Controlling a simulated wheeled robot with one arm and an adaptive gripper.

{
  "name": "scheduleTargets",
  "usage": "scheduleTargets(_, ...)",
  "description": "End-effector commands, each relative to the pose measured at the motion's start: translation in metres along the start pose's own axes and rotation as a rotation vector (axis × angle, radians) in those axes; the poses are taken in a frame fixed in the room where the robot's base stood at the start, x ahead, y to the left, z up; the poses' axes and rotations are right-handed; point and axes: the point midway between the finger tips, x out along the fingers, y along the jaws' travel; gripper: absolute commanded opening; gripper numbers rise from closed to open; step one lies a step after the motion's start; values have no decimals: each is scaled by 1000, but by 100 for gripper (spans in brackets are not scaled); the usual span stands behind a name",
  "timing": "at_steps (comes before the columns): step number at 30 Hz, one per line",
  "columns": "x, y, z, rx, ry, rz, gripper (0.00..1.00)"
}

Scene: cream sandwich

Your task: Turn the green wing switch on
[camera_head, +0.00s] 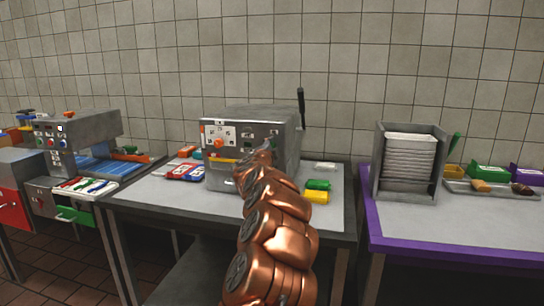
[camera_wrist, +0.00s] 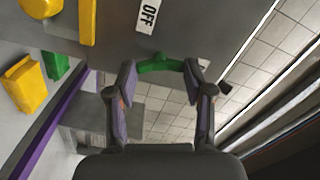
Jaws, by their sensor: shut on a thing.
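The green wing switch (camera_wrist: 160,66) shows in the wrist view as a curved green piece at the edge of a grey metal panel (camera_wrist: 205,25). My gripper (camera_wrist: 161,76) is shut on it, with one finger at each end. An "OFF" label (camera_wrist: 148,14) is on the panel above the switch. A second white label (camera_wrist: 203,62) is mostly covered by the right finger. In the head view my copper arm reaches to the front of the metal machine (camera_head: 250,120), and the switch and fingertips are hidden there.
Yellow (camera_head: 316,196) and green (camera_head: 318,184) blocks lie close on the machine's right. A black lever (camera_head: 301,105) stands up at its right side. A purple-edged table (camera_head: 440,246) with a tray rack (camera_head: 378,165) is at the right. Its near surface is clear.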

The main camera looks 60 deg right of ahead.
Motion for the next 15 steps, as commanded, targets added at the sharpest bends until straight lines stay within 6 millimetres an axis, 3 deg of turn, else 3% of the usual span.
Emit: scheduleTargets(15,0,3,-1,321,5,1,17)
